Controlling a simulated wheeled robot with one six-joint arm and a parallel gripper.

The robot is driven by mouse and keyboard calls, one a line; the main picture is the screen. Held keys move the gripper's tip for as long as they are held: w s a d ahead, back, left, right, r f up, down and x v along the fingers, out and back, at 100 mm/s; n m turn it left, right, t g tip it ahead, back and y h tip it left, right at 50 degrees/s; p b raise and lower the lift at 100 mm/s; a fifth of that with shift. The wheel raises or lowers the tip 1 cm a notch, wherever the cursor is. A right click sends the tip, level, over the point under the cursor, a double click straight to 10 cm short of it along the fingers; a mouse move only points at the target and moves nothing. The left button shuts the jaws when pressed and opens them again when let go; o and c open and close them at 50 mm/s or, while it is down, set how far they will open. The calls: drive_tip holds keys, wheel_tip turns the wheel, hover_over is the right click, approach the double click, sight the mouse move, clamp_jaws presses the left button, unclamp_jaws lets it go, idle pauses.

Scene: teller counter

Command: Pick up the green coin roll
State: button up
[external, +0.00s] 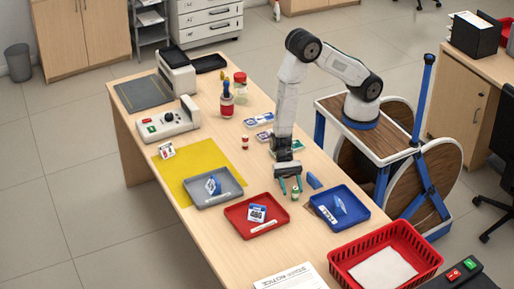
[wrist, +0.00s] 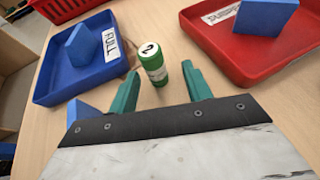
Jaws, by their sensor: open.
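The green coin roll (wrist: 153,64) stands upright on the counter in the wrist view, with a pale top marked with a dark figure. In the external view the green coin roll (external: 295,193) shows small beside my gripper's fingers. My gripper (external: 290,187) points down over the counter, between the red and blue trays. In the wrist view my gripper (wrist: 158,88) is open, with its two green fingers apart. The roll stands just beyond the fingertips, in line with the gap between them. I cannot tell whether any finger touches it.
A blue tray (external: 317,206) and a red tray (external: 236,224) flank the roll. A blue block (external: 314,181) lies close to my gripper. A grey tray (external: 193,198), a red-topped roll (external: 245,142) and a red basket (external: 339,263) are also on the counter.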

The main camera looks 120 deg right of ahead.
sight(296, 202)
drive_tip(key=x, duration=0.5)
drive_tip(key=shift+s+a+r, duration=0.1)
drive_tip(key=shift+s+r, duration=0.05)
drive_tip(key=shift+s, duration=0.1)
clamp_jaws()
